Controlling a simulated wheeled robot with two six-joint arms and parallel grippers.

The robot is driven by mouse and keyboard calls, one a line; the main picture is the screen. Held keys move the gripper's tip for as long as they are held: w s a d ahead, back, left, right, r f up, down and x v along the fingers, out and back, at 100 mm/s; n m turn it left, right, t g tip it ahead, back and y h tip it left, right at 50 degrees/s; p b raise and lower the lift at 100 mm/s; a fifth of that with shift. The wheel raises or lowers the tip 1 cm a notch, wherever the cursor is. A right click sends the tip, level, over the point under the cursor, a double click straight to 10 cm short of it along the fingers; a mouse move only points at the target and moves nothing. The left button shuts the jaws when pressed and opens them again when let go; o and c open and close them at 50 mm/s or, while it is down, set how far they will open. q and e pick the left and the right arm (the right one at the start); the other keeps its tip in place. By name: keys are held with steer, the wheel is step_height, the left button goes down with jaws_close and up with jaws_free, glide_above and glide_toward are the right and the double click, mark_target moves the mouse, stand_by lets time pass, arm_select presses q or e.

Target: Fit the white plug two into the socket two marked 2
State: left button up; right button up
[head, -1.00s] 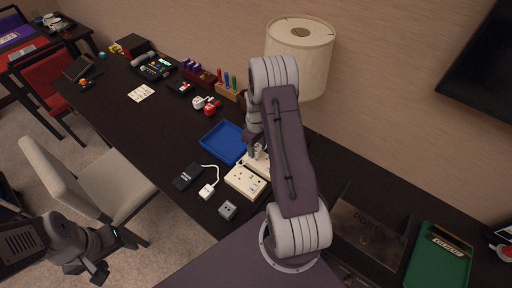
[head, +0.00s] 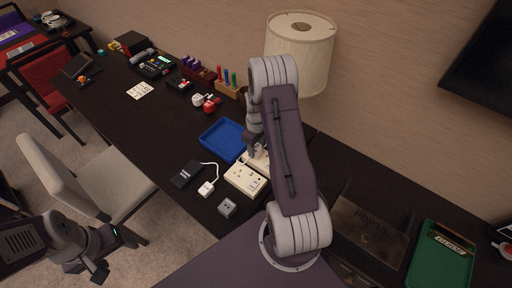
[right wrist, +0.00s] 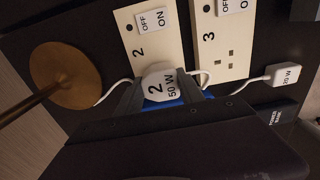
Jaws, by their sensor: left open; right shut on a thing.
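The white plug two (right wrist: 158,86), marked "2" and "50 W", is between the fingers of my right gripper (right wrist: 160,93), which is shut on it. In the right wrist view it lies over the lower part of the cream socket two (right wrist: 145,42), marked 2, and hides its holes. I cannot tell whether the pins are in. In the head view my right gripper (head: 255,150) is low over the far socket plate and my arm partly hides it. My left gripper (head: 98,268) is open and empty, off the table's near side.
Socket three (right wrist: 222,60) sits beside socket two, its holes bare. A white 20 W plug (right wrist: 285,73) and a dark power bank (head: 187,174) lie nearby. A brass lamp base (right wrist: 65,75) stands close to socket two.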

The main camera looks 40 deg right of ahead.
mark_target(256, 147)
steer(key=shift+f+b, duration=0.35)
steer(key=shift+f, duration=0.2)
steer(key=o, duration=1.5)
steer(key=shift+r, duration=0.15)
step_height(256, 147, up, 9)
steer(key=shift+f, duration=0.1)
